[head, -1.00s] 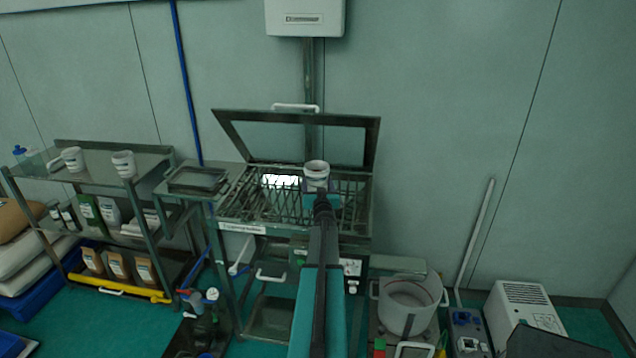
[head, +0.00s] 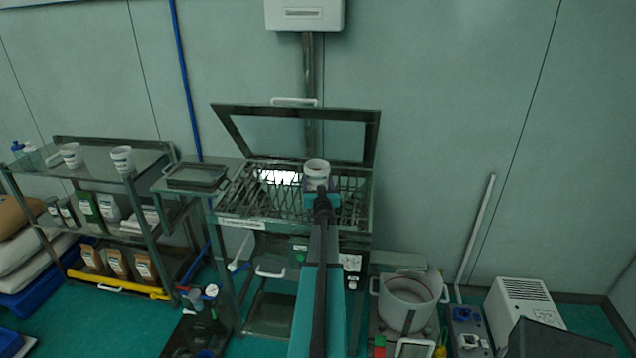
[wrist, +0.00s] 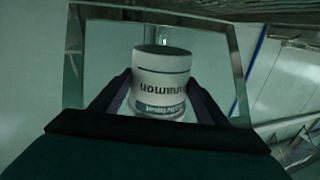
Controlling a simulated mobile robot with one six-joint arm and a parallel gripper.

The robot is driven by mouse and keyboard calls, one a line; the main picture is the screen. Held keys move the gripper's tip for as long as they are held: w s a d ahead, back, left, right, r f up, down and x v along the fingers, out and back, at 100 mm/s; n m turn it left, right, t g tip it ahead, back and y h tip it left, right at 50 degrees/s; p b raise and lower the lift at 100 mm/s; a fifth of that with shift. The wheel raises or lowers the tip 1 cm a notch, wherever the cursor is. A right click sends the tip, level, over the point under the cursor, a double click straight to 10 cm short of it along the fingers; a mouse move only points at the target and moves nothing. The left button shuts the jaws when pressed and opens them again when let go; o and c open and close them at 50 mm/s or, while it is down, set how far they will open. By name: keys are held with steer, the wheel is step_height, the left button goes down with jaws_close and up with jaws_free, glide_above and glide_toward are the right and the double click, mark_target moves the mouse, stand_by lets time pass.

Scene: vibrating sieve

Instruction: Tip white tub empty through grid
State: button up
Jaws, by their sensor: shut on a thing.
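A white tub (head: 317,169) is held upright above the grid in the head view. In the wrist view the tub (wrist: 162,78) shows a label ending in "nnamon" and a dark band low on its side. My gripper (head: 319,187) is shut on it, with one dark finger on each side (wrist: 160,100). The metal grid (head: 272,205) lies in the open sieve station below and around the tub. A bright white patch shows through the grid at its back left. The tub's contents cannot be made out.
The framed lid (head: 243,136) stands raised behind the grid. Two other white tubs (head: 122,160) stand on the shelf rack at left. A flat tray (head: 196,176) sits just left of the sieve. A large round pot (head: 408,302) stands at lower right.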

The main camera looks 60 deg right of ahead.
steer(key=shift+f+b, duration=1.55)
steer(key=shift+f, duration=0.15)
steer(key=shift+w, duration=0.1)
steer(key=shift+w+a+f+n+b, duration=0.25)
steer(key=shift+n+b, duration=0.65)
steer(key=shift+b, duration=0.65)
steer(key=shift+w+a+f+n+b, duration=0.3)
steer(key=shift+n+b, duration=0.6)
steer(key=shift+b, duration=0.7)
steer(key=shift+w+a+f+n+b, duration=0.15)
steer(key=shift+w+n+b, duration=0.2)
steer(key=shift+n+b, duration=0.9)
steer(key=shift+w+f+n+b, duration=0.25)
steer(key=shift+n+b, duration=0.3)
steer(key=shift+b, duration=1.1)
steer(key=shift+w+a+f+n+b, duration=0.2)
steer(key=shift+f+n+b, duration=0.1)
steer(key=shift+n+b, duration=0.65)
steer(key=shift+w+a+f+n+b, duration=0.15)
steer(key=shift+f+n+b, duration=0.15)
steer(key=shift+n+b, duration=0.6)
steer(key=w+a+r+n+p, duration=0.2)
steer(key=r+n, duration=0.5)
steer(key=n, duration=0.7)
steer(key=shift+w+a+p, duration=0.35)
steer(key=shift+w+p, duration=0.45)
steer(key=shift+w, duration=0.35)
